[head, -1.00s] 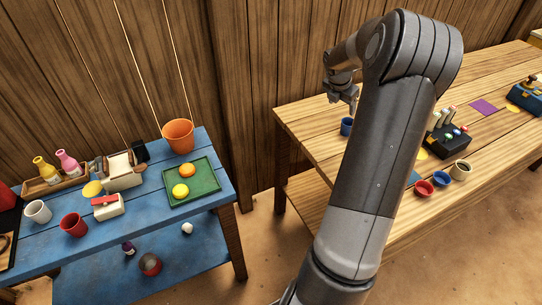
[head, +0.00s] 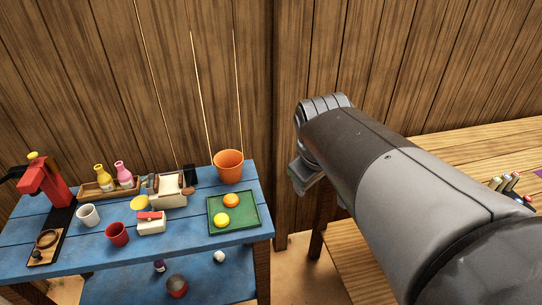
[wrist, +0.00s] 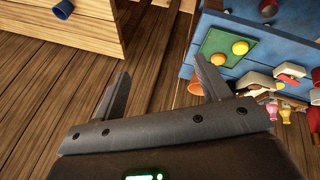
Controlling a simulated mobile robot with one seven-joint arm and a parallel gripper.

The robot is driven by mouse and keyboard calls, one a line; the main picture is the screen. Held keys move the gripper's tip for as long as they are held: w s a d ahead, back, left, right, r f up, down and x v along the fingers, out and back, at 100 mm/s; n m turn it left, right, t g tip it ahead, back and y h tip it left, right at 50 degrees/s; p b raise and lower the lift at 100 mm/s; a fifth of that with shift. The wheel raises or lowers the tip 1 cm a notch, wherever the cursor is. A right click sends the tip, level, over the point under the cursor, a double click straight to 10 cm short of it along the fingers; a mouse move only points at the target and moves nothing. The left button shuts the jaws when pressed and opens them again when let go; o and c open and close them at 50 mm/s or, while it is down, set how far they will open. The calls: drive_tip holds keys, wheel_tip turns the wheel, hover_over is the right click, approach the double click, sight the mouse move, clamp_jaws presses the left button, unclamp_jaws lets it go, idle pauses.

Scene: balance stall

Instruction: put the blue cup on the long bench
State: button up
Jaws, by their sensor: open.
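The blue cup (wrist: 63,9) is at the top left of the wrist view, on the pale top of the long wooden bench (wrist: 92,22), near its edge. In the head view the long bench (head: 465,150) is at the right, and my arm hides the cup. My gripper (wrist: 162,85) is open in the wrist view, with nothing between its fingers. It is apart from the cup, over the floor side between the bench and the blue table. In the head view my arm hides most of the gripper.
The blue table (head: 130,248) at the left holds a green tray (head: 245,216) with two balls, an orange pot (head: 228,166), a red cup (head: 117,234), a white cup (head: 88,215) and bottles. A gap separates it from the bench. A plank wall stands behind.

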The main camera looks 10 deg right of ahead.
drive_tip(key=s+a+f+m+t+y, duration=0.1)
drive_tip(key=s+a+m, duration=0.3)
drive_tip(key=s, duration=0.4)
drive_tip(key=shift+a+f+m+y, duration=0.2)
drive_tip(key=shift+a+m+y, duration=0.1)
drive_tip(key=shift+a+y, duration=0.4)
